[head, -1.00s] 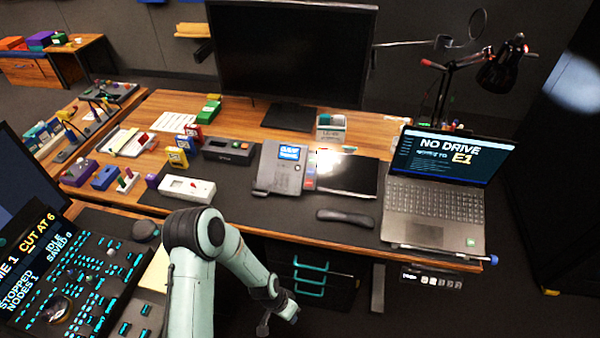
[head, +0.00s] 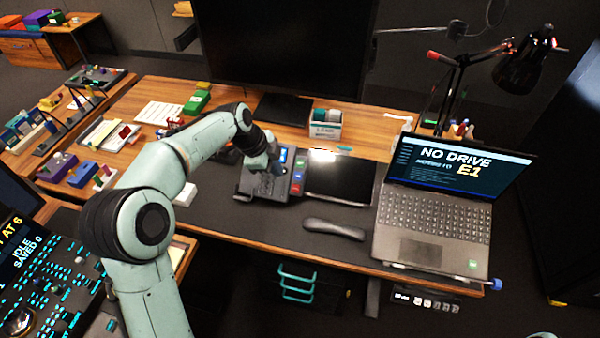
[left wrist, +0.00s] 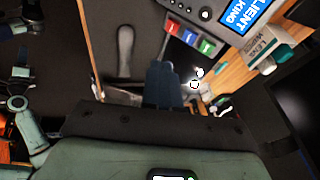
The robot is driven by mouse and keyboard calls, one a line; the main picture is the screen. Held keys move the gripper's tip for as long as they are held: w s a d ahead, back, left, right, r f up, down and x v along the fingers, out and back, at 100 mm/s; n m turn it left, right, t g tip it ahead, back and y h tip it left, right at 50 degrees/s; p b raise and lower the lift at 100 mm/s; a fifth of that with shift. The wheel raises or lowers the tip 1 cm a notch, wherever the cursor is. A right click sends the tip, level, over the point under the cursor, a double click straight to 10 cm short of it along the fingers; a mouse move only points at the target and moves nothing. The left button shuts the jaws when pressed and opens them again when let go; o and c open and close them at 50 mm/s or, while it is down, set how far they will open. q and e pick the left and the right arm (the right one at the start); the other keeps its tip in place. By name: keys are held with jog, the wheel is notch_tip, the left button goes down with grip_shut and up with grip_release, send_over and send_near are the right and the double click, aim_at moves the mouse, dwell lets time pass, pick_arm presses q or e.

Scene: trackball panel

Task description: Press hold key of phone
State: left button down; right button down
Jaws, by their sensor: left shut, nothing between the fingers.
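The grey desk phone (head: 258,188) stands on the dark desk mat, partly hidden in the head view by my left arm and gripper. Its blue screen also shows in the left wrist view (left wrist: 243,15). I cannot tell whether the fingertips touch anything.
A dark handset (head: 335,229) lies on the mat in front. A glossy dark tablet-like panel (head: 340,180) lies right of the phone, with an open laptop (head: 430,205) beyond. A monitor (head: 285,45) and a small box (head: 326,124) stand behind.

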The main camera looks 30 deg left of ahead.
pick_arm(q)
jog(key=shift+s, duration=0.15)
send_near(297, 190)
notch_tip(297, 190, down, 3)
jog(key=d, duration=0.2)
jog(key=shift+w+a+f+p, duration=0.15)
jog(key=shift+w+f+p, duration=0.2)
jog(key=shift+w+f, duration=0.3)
jog(key=shift+w+a+f, duration=0.15)
jog(key=shift+w+f, duration=0.2)
jog(key=shift+f, duration=0.2)
